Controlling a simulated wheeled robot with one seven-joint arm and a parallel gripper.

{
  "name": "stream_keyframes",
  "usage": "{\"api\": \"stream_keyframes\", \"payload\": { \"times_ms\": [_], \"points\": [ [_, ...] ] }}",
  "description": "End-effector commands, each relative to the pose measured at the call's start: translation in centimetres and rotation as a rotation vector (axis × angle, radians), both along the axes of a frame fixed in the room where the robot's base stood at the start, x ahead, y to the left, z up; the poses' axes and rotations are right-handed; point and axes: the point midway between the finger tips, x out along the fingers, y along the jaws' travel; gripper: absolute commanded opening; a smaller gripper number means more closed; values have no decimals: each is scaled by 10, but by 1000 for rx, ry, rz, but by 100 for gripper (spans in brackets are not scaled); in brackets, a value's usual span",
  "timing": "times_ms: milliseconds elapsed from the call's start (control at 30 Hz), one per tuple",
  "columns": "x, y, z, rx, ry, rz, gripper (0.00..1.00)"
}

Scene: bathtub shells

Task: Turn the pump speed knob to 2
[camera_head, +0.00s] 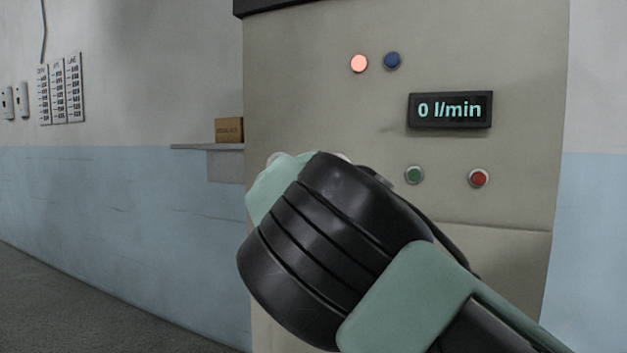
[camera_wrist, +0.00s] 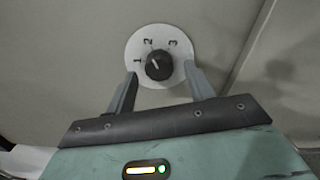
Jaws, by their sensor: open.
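The pump speed knob (camera_wrist: 159,66) is a small black dial on a round white plate (camera_wrist: 137,43) marked 1, 2 and 3, seen in the wrist view. Its pale pointer line is aimed up and left, between the 1 and the 2; the exact setting is hard to tell. My gripper (camera_wrist: 161,80) is open, with one finger at each side of the plate's lower part and the knob between and just beyond the tips. No finger visibly touches the knob. In the head view my arm hides the knob and most of its plate.
The beige cabinet (camera_head: 310,100) carries a display (camera_head: 450,110) reading 0 l/min, a lit red lamp (camera_head: 359,63), a blue button (camera_head: 392,61), a green button (camera_head: 414,175) and a red button (camera_head: 478,178). A small box (camera_head: 229,130) sits on a wall shelf (camera_head: 195,147) at left.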

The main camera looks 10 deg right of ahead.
Motion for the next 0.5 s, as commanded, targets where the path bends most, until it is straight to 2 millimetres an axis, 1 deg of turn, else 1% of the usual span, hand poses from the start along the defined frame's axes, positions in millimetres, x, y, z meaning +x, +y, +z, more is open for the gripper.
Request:
{"api": "stream_keyframes", "payload": {
  "times_ms": [167, 500],
  "points": [
    [-28, 23, -2, 0, 1, 6, 54],
    [-93, 69, -2, 1, 2, 4, 54]
  ]
}}
